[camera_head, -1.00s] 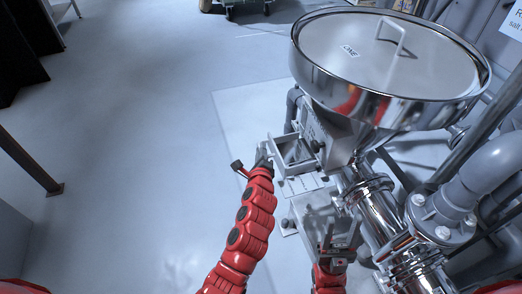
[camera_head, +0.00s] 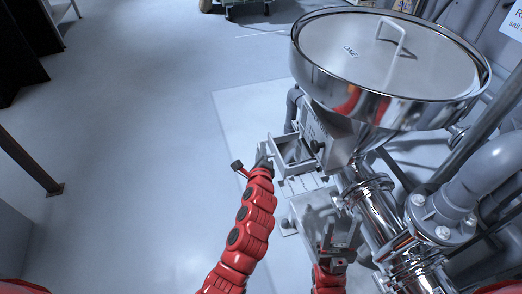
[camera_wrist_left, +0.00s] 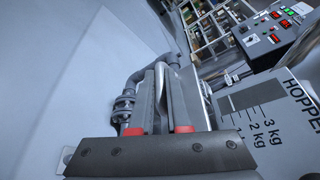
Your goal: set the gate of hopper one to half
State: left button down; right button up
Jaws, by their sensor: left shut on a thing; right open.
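Hopper one (camera_head: 375,60) is a round steel vessel with a lid and a label that seems to read ONE, at the upper right in the head view. A grey open-topped metal housing (camera_head: 290,150) sits at its lower left side. My left gripper (camera_head: 264,160) is at the near left edge of this housing. In the left wrist view my left gripper (camera_wrist_left: 160,100) is shut on a thin metal bar (camera_wrist_left: 160,85), seemingly the gate's handle. The gate plate is hidden, so its opening cannot be read. My right gripper (camera_head: 341,232) is open and empty below the hopper, beside the steel pipe.
A plate with a kg scale (camera_wrist_left: 262,115) and the word HOPPER stands right of my left gripper in the wrist view. A control box (camera_wrist_left: 275,30) is behind it. Steel pipe (camera_head: 375,205) and a grey elbow (camera_head: 475,180) crowd the right. The floor (camera_head: 140,150) at left is clear.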

aim_at(272, 149)
pick_arm(q)
jog(key=shift+d, duration=0.1)
dwell(0.3)
jog(key=d, duration=0.1)
jog(key=w+d+b, duration=0.1)
jog(key=d, duration=0.1)
jog(key=shift+d+b, duration=0.1)
jog(key=shift+b, duration=0.2)
jog(key=shift+w+d, duration=0.15)
jog(key=shift+d, duration=0.05)
jog(key=c, duration=0.9)
grip_release()
jog(key=p+v, duration=0.3)
jog(key=v, duration=1.4)
jog(key=shift+s+a+r, duration=0.1)
jog(key=shift+s, duration=0.15)
jog(key=shift+w, duration=0.1)
